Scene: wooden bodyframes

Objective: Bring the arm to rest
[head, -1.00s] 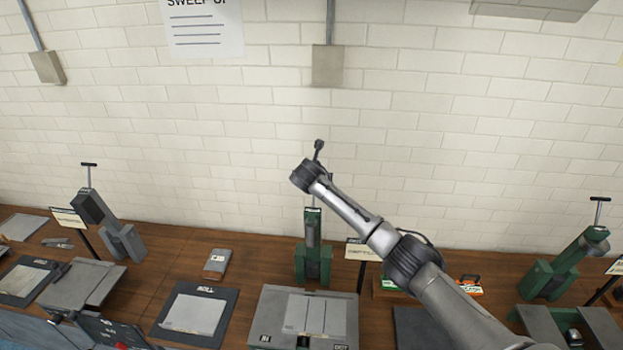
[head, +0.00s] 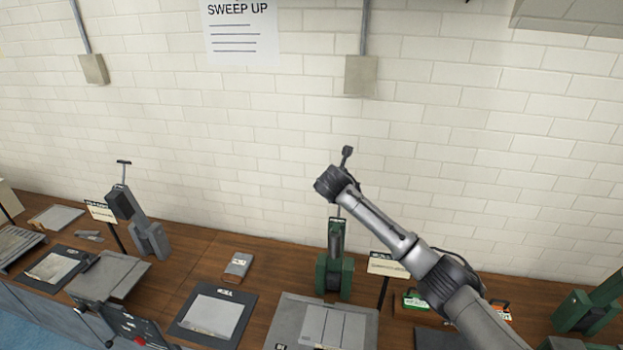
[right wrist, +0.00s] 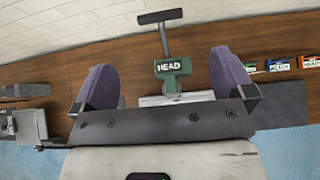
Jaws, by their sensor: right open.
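My right arm (head: 400,240) reaches in from the lower right of the head view, with its dark far joint (head: 330,183) raised in front of the white wall. The gripper fingers cannot be made out there. In the right wrist view my right gripper (right wrist: 165,82) is open, its two purple-grey pads wide apart. Nothing is held. A green tool marked HEAD (right wrist: 172,66), with a T-handle, shows beyond the gap; I cannot tell its distance. My left gripper is not in view.
A wooden bench (head: 190,260) runs along the wall. On it stand a green upright device (head: 335,270), a grey one (head: 145,230) and a grey plate on a dark mat (head: 213,314). Small coloured boxes (head: 415,301) lie behind my arm.

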